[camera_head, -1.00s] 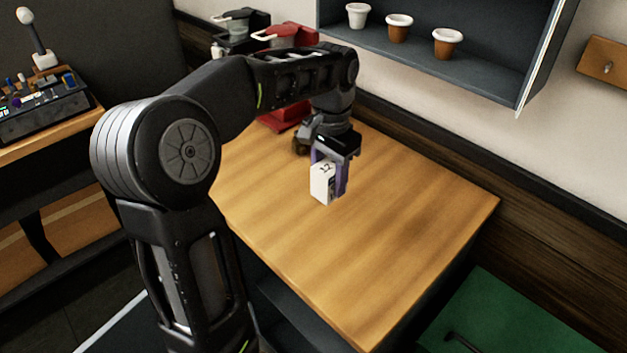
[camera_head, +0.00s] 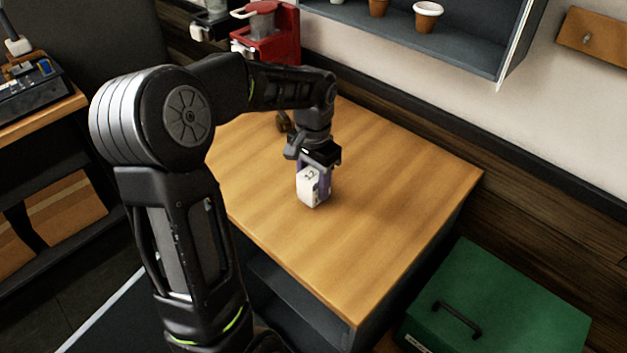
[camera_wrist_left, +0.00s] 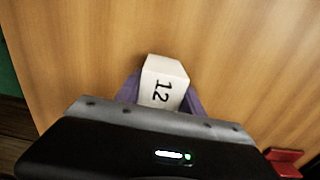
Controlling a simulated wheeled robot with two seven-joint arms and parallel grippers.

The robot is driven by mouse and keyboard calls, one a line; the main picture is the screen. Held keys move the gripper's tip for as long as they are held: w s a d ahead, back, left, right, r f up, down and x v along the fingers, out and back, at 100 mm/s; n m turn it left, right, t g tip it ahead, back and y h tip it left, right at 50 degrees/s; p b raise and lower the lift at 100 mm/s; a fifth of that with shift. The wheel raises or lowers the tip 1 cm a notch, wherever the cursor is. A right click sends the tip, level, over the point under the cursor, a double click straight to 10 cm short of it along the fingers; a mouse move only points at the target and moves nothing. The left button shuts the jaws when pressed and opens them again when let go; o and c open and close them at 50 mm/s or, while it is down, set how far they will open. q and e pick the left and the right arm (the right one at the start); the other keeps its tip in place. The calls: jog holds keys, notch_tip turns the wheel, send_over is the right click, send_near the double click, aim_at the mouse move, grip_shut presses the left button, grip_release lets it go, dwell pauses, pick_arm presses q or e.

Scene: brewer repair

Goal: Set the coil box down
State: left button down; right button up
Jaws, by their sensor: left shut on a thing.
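The coil box (camera_head: 308,190) is a small white box held upright at the wooden counter top. My left gripper (camera_head: 314,180) points down from above and is shut on it, with purple fingers on its sides. In the left wrist view the box (camera_wrist_left: 162,84) shows the marking "12" between the purple fingers (camera_wrist_left: 163,100). The box's lower end is at or just above the wood; I cannot tell if it touches. My right gripper is not in view.
The wooden counter (camera_head: 390,190) is clear around the box. A red brewer (camera_head: 270,35) stands at the back left. A shelf with pots (camera_head: 427,16) hangs on the wall. A green box with a black handle (camera_head: 500,305) is at the lower right.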

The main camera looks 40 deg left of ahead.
aim_at(314, 172)
pick_arm(q)
jog(key=c, duration=0.7)
grip_release()
jog(key=shift+f, duration=0.1)
notch_tip(314, 172, up, 12)
jog(key=shift+r, duration=0.15)
dwell(0.5)
